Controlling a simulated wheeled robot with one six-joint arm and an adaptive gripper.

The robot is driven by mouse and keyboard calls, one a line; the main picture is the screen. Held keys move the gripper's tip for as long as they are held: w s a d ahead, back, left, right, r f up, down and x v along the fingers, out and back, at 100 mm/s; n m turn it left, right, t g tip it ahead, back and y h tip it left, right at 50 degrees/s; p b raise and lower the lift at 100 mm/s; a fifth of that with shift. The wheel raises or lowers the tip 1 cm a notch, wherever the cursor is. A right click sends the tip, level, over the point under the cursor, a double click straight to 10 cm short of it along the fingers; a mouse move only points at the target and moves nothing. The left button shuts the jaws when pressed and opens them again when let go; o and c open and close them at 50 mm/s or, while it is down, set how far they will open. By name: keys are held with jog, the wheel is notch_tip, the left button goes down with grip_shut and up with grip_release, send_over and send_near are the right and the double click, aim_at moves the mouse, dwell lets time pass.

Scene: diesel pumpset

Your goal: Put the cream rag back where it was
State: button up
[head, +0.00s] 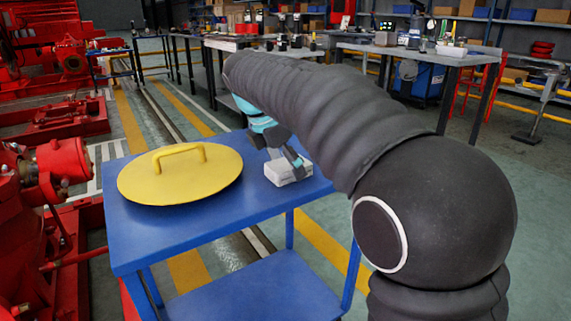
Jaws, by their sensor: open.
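A folded, pale off-white cloth, which looks like the cream rag (289,174), lies on the top of a blue table (205,222) near its right edge. My gripper (285,160) is directly over the rag, with its fingers reaching down to it. The gripper is open. Whether the fingers touch the cloth cannot be told from this view. A round yellow lid (180,182) with a raised handle lies flat on the table to the left of the rag.
My arm crosses above the table's right side. Red pump machinery (62,165) stands close on the left. A lower blue shelf (285,290) lies under the tabletop. Workbenches (420,55) with tools stand at the back. The table's front strip is bare.

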jog(key=p+v, duration=0.4)
jog(key=v, duration=0.8)
jog(key=s+d+f+m+y, duration=0.2)
jog(key=s+d+f+m, duration=0.2)
jog(key=s+d+m, duration=0.85)
jog(key=s+d+f+m+t+y, duration=0.1)
jog(key=s+d+f+m, duration=0.3)
jog(key=s+f+m, duration=0.2)
jog(key=s+d+f+m+t, duration=0.2)
jog(key=s+d+f+m, duration=0.2)
jog(key=s+f+m, duration=0.2)
notch_tip(320, 180, down, 3)
jog(key=shift+s+r+y, duration=0.25)
jog(key=shift+s+y, duration=0.1)
jog(key=shift+y, duration=0.05)
